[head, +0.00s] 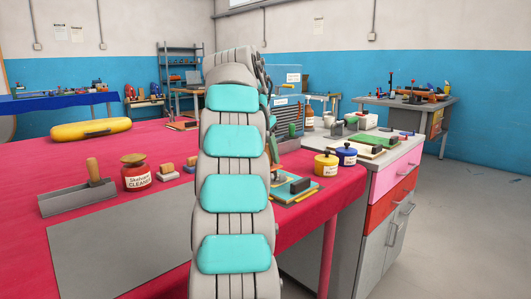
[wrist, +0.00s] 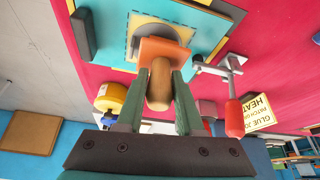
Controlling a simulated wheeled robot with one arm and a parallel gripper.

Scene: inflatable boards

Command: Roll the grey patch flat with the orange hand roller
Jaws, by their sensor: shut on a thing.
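In the wrist view my gripper (wrist: 161,98) is shut on the wooden handle (wrist: 160,80) of the orange hand roller (wrist: 158,48). The roller's orange part is over the teal board (wrist: 203,28). The grey patch (wrist: 150,33) shows partly beyond the roller, inside a yellow border on the board. The roller hides the rest of the patch. I cannot tell whether the roller touches it. In the head view the teal board (head: 281,196) lies at the red table's right edge. My arm hides the gripper and roller there.
A dark block (head: 300,185) sits on the board. Yellow (head: 326,166) and blue (head: 346,156) pots stand close behind it. A red-handled tool (wrist: 235,118) lies near the roller. A red jar (head: 135,178) and grey sheet (head: 120,245) are on the table's left. A drawer cabinet (head: 385,195) adjoins at right.

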